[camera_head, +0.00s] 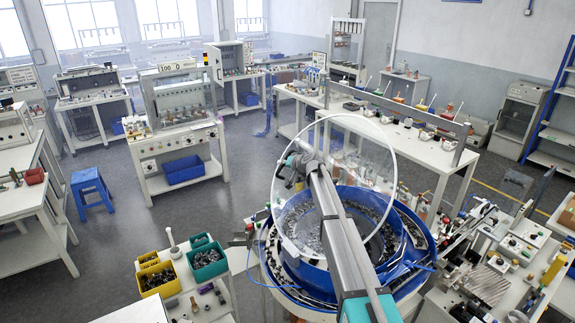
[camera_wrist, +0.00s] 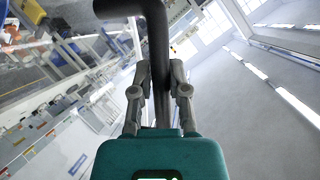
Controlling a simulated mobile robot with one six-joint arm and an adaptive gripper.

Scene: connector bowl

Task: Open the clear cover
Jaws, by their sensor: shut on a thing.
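The clear cover (camera_head: 362,145) is a round transparent disc. In the head view it stands steeply tilted above the blue bowl (camera_head: 312,276), its lower edge near the bowl and its upper edge high. The bowl's inside shows many small dark and metal parts. My gripper (camera_head: 297,166) is at the left part of the cover; my arm crosses in front of the disc. In the wrist view my gripper (camera_wrist: 160,75) is shut on a dark bent handle (camera_wrist: 157,38). The handle's joint to the cover cannot be made out.
A side table with yellow (camera_head: 158,279) and green (camera_head: 207,261) bins of parts stands left of the bowl. A crowded workbench (camera_head: 500,262) stands close on the right. A long bench (camera_head: 440,160) is behind. Open floor lies to the left, with a blue stool (camera_head: 90,188).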

